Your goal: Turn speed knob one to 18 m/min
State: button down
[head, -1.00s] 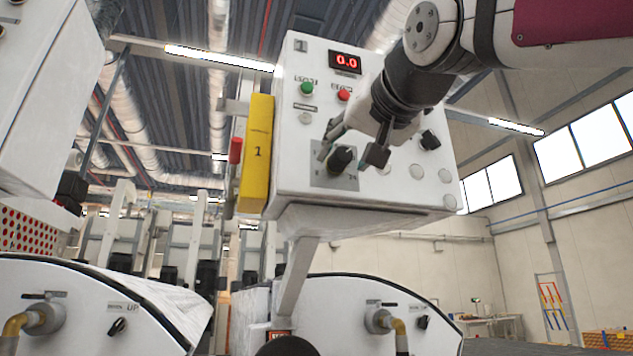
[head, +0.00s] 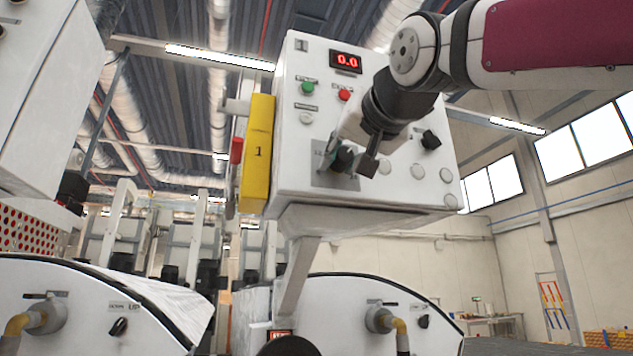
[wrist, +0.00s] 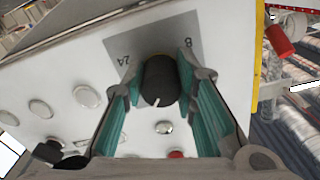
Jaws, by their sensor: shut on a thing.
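The speed knob (wrist: 158,82) is black with a white pointer line and stands on a grey scale plate (wrist: 146,42) of the white control box. The plate shows 24 at one side and a digit that looks like 8 or 6 at the other. In the wrist view the pointer line is on the knob's lower side. My gripper (wrist: 155,78) has its teal-padded fingers on both sides of the knob and is shut on it. In the head view the knob (head: 343,160) is partly hidden by my gripper (head: 350,155). The red display (head: 346,61) reads 0.0.
The box also carries a green button (head: 307,88), a red button (head: 344,95), another black knob (head: 430,140) and several round pale buttons. Two rounded white machine housings stand below.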

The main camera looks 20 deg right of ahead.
jog(key=shift+n, duration=1.4)
jog(key=shift+f, duration=0.1)
jog(key=c, duration=1.3)
grip_release()
jog(key=shift+a, duration=0.1)
jog(key=s, duration=1.2)
